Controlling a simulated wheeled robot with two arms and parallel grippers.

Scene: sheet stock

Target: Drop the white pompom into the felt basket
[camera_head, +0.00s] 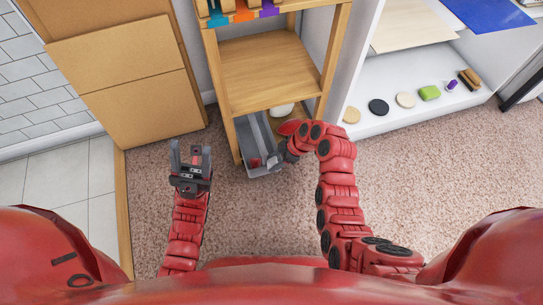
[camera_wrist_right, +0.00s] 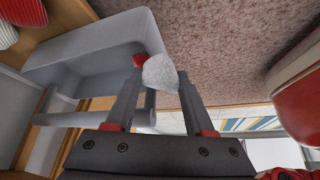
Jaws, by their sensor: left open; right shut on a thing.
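The white pompom (camera_wrist_right: 160,71) is between the fingertips of my right gripper (camera_wrist_right: 160,80) in the right wrist view. That gripper is shut on it. The grey felt basket (camera_wrist_right: 95,48) is just beside and behind the pompom in that view. In the head view the basket (camera_head: 254,130) is a long grey box at the lower shelf, and my right gripper (camera_head: 270,162) is at its near end. I cannot tell whether the pompom is over the opening. My left gripper (camera_head: 190,160) is open and empty above the carpet.
A wooden shelf unit (camera_head: 265,75) stands over the basket, with a white item (camera_head: 282,110) on its lower level. Cardboard boxes (camera_head: 125,75) are at the left. A white shelf (camera_head: 410,115) at the right holds several small items. Open carpet (camera_head: 150,190) lies in front.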

